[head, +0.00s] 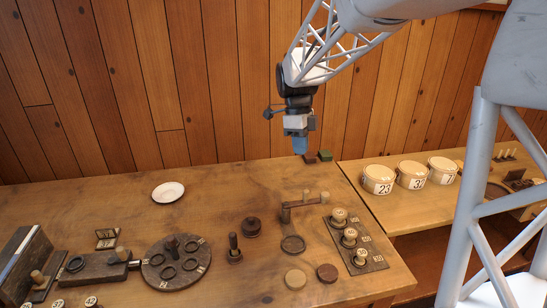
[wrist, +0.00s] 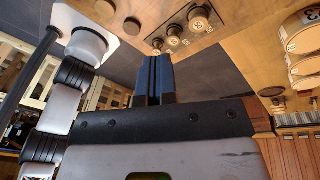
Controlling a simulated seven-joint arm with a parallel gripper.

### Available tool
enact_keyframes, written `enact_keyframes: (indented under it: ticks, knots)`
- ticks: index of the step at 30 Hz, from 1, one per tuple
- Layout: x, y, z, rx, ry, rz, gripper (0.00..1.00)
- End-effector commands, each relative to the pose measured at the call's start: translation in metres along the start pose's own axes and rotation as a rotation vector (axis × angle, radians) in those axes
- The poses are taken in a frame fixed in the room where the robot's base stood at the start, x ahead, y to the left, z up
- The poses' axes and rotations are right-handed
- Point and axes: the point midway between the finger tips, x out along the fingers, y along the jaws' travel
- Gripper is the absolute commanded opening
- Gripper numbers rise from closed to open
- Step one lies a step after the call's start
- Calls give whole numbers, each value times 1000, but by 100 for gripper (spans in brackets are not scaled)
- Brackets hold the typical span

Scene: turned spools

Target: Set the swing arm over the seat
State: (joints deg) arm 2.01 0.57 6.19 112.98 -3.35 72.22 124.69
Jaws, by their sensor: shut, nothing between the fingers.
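The swing arm (head: 303,203) is a dark wooden bar on a short post, with a paler block at its right end and a small upright peg. It points right, toward the spool board. A dark round ring (head: 293,244), which looks like the seat, lies on the table in front of the post; the bar is not above it. My gripper (head: 299,146) hangs above the back of the table, well behind and above the swing arm. Its blue fingers (wrist: 154,78) are shut and empty in the wrist view. I cannot make out the swing arm there.
A board (head: 357,242) with several numbered spools lies right of the swing arm. Two discs (head: 295,279) (head: 327,272) lie in front. A round ring plate (head: 176,262) is further left. Small blocks (head: 325,155) sit behind.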

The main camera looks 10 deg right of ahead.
Motion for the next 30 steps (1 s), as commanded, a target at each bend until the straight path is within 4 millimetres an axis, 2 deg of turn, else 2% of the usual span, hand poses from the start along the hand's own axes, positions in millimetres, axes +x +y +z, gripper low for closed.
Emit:
enact_keyframes:
  ticks: [18, 24, 30]
  knots:
    - [25, -88, 50, 614, 109, 72, 0]
    - [32, -104, 60, 740, 136, 78, 0]
    - [34, -111, 64, 790, 147, 79, 0]
